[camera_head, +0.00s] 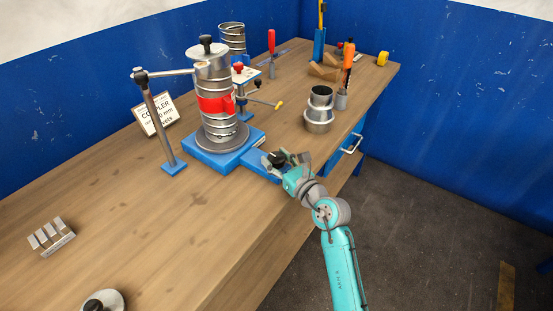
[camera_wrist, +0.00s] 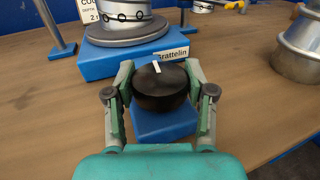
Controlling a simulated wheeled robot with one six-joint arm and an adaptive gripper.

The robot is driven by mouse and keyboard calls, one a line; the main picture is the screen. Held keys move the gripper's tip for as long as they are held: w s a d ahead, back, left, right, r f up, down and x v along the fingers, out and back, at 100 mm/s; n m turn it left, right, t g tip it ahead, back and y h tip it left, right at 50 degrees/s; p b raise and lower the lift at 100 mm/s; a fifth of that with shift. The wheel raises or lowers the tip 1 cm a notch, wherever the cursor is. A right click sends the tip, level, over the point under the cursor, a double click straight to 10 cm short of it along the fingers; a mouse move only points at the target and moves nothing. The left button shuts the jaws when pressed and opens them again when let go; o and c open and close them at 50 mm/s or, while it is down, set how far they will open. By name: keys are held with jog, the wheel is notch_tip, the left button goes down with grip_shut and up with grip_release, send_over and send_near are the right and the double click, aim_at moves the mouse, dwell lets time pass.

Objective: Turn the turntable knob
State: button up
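The turntable knob (camera_wrist: 161,86) is a black round knob with a white pointer line on top. It sits on a blue block (camera_wrist: 163,125) at the front of the turntable's blue base (camera_head: 216,151). My gripper (camera_wrist: 160,72) has one finger on each side of the knob. The fingers are very close to its sides; I cannot tell whether they press on it. In the head view the knob (camera_head: 278,159) shows between the fingers. The spiral duct (camera_head: 213,100), grey with a red band, stands upright on the round turntable plate (camera_head: 221,139).
A post with a clamp arm (camera_head: 156,120) stands left of the duct. A metal coupler (camera_head: 319,109) and an orange-handled tool (camera_head: 347,67) stand to the right. Metal pieces (camera_head: 51,237) lie at front left. The bench (camera_head: 110,210) is clear between. A blue wall (camera_head: 70,95) runs behind.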

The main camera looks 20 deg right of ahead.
jog(key=c, duration=0.4)
jog(key=shift+d+y, duration=0.1)
jog(key=shift+y, duration=0.2)
jog(key=shift+w+n+g+y, duration=0.1)
jog(key=shift+n+g+y, duration=0.3)
jog(key=shift+n+y, duration=0.3)
jog(key=shift+n+g+y, duration=0.7)
jog(key=shift+n+y, duration=0.2)
jog(key=shift+y, duration=0.4)
jog(key=o, duration=1.2)
